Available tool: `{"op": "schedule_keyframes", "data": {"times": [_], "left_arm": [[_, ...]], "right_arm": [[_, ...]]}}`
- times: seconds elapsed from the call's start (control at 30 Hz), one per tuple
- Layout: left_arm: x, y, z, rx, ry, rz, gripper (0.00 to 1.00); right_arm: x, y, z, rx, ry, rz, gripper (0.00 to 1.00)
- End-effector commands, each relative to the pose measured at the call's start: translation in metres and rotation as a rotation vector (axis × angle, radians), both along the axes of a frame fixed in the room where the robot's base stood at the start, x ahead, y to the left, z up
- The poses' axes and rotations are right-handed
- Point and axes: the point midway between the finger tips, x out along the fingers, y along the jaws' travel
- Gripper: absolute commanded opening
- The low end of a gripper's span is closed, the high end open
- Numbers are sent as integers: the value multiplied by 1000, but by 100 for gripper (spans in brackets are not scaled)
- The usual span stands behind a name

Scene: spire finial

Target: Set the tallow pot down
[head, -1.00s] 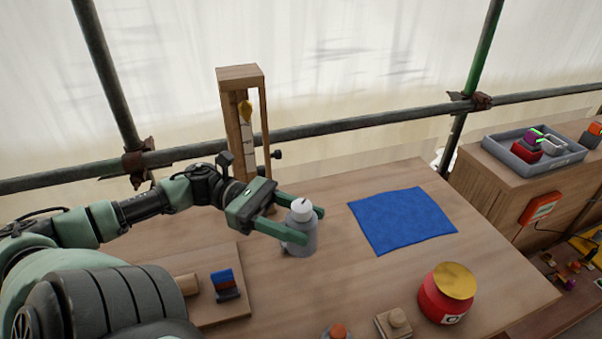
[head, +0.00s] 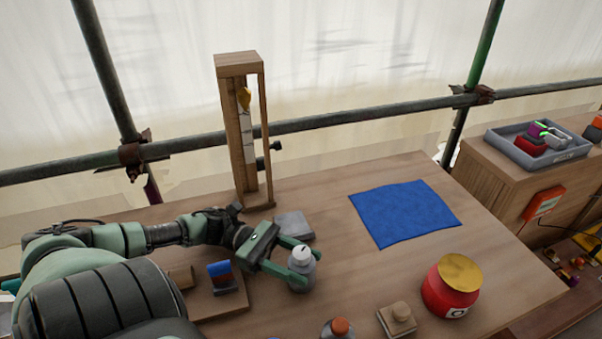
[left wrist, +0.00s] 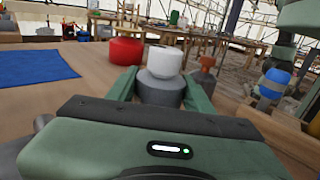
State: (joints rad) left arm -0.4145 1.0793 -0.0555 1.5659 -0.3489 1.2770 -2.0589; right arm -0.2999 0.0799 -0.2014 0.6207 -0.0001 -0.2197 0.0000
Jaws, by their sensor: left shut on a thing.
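The tallow pot, a small grey pot with a white lid (head: 301,274), is upright between the fingers of my left gripper (head: 296,268) in the head view. The gripper is shut on it from the left. The pot is at or just above the bare wooden table; I cannot tell whether its base touches. In the left wrist view the pot (left wrist: 161,86) stands between the two green fingers, with its lower part hidden behind the gripper body. My right gripper is not seen in the head view.
A grey square plate (head: 294,226) lies behind the pot, near a wooden frame (head: 239,135). A blue cloth (head: 405,213) lies right. A red jar (head: 449,292), a wooden block (head: 397,319) and an orange-capped bottle (head: 339,329) stand in front. A wooden board (head: 223,301) is left.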

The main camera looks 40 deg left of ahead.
Motion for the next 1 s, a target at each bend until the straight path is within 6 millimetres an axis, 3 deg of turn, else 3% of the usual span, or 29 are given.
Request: {"op": "schedule_keyframes", "data": {"times": [0.23,0.27,0.3,0.33,0.7,0.87,1.0], "left_arm": [[0,0,-2,-1,-1,0,0],[0,0,-2,0,0,0,57],[0,0,-1,0,0,0,68],[0,0,-1,0,0,0,73],[0,1,2,1,0,0,73],[-6,22,0,1,3,4,73],[-16,52,0,3,2,5,73]], "right_arm": [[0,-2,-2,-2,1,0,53],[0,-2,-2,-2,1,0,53],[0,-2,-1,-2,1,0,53],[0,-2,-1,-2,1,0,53],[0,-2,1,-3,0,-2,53],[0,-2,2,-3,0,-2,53],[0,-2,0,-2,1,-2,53]]}}
